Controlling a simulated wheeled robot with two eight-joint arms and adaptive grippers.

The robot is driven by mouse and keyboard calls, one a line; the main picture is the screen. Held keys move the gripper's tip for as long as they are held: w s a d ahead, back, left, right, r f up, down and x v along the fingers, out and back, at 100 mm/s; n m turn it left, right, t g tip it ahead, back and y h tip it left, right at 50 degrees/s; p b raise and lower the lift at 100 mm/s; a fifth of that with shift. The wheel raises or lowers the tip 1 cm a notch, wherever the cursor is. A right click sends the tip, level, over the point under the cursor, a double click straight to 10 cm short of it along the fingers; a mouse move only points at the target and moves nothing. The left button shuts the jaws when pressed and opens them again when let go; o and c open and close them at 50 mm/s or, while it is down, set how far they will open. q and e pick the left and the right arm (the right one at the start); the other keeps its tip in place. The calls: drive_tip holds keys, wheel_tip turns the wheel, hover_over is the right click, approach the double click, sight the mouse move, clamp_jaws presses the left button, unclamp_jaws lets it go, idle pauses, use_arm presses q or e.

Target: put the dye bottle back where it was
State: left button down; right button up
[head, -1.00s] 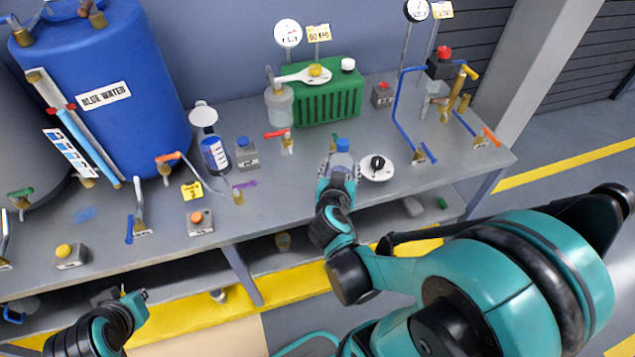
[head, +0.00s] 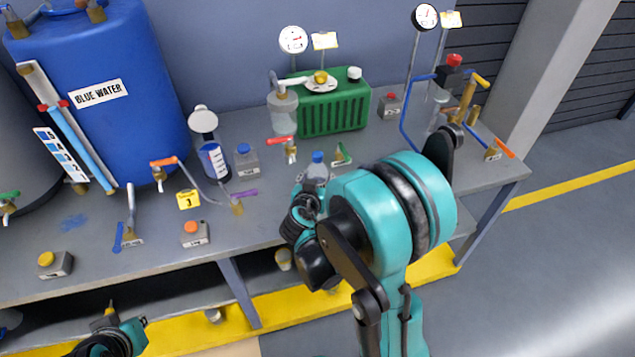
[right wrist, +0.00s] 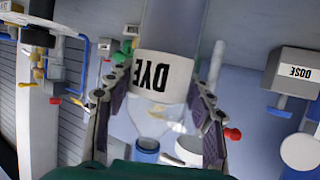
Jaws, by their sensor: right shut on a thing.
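The dye bottle (head: 316,171) is a clear bottle with a blue cap, near the front of the bench in the head view. In the right wrist view the dye bottle (right wrist: 168,75) fills the middle, its DYE label upside down. My right gripper (head: 309,190) is shut around it; its fingers (right wrist: 160,105) press both sides of the bottle. The bottle's base is hidden, so I cannot tell whether it touches the bench. My left gripper (head: 135,328) is low at the left, in front of the bench and empty; its jaw opening is unclear.
A red-handled valve (head: 289,148) and green can (head: 335,112) are behind. My right arm covers the bench to the right.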

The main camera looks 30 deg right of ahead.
drive_tip(key=shift+r, duration=0.1)
drive_tip(key=shift+f, duration=0.2)
drive_tip(key=o, duration=1.6)
drive_tip(key=shift+r, duration=0.1)
